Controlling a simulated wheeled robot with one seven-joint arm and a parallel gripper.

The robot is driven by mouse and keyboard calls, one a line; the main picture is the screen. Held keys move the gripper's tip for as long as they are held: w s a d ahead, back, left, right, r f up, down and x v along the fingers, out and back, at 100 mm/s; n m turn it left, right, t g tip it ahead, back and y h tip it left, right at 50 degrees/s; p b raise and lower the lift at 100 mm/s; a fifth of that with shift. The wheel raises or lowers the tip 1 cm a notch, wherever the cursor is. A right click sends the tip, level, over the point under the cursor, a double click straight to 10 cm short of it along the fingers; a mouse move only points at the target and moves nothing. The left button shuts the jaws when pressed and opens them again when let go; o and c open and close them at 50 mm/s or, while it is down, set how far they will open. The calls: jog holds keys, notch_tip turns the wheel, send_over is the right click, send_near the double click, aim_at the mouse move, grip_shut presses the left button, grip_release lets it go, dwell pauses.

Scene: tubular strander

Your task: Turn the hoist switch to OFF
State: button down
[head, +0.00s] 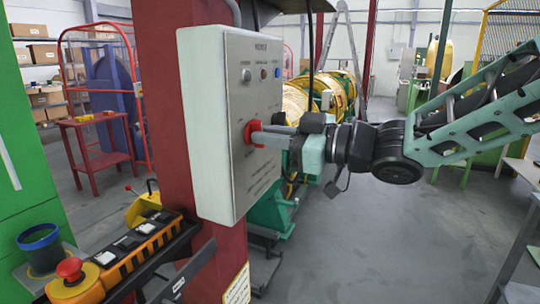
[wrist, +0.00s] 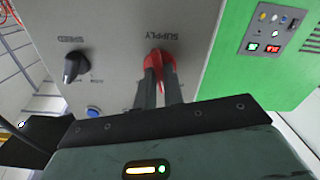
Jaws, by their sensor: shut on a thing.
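The hoist switch box (head: 215,105) is a pale grey panel on a red post, with a small label near its top. A red rotary switch (head: 247,127) sits at mid-height on its face. In the wrist view the red switch (wrist: 152,58) is beside an upside-down SUPPLY label. My gripper (head: 256,136) reaches in from the right, its two fingers (wrist: 161,78) shut on the red switch. The fingers hide much of the knob, and I cannot tell which position it points to.
A black SPEED knob (wrist: 76,65) and a blue button (wrist: 93,111) are near the red switch. A green cabinet (wrist: 245,75) stands beside the panel in the wrist view. An orange-and-black pendant (head: 140,245) is below left. Open floor (head: 390,250) lies to the right.

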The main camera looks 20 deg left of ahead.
jog(key=shift+f+n+b, duration=0.1)
jog(key=shift+n+b, duration=2.6)
jog(key=shift+n, duration=0.1)
jog(key=c, duration=1.5)
grip_release()
jog(key=s+d+b, duration=0.1)
jog(key=d+b, duration=0.2)
jog(key=d, duration=1.4)
jog(key=shift+s+d, duration=0.2)
jog(key=shift+d, duration=0.05)
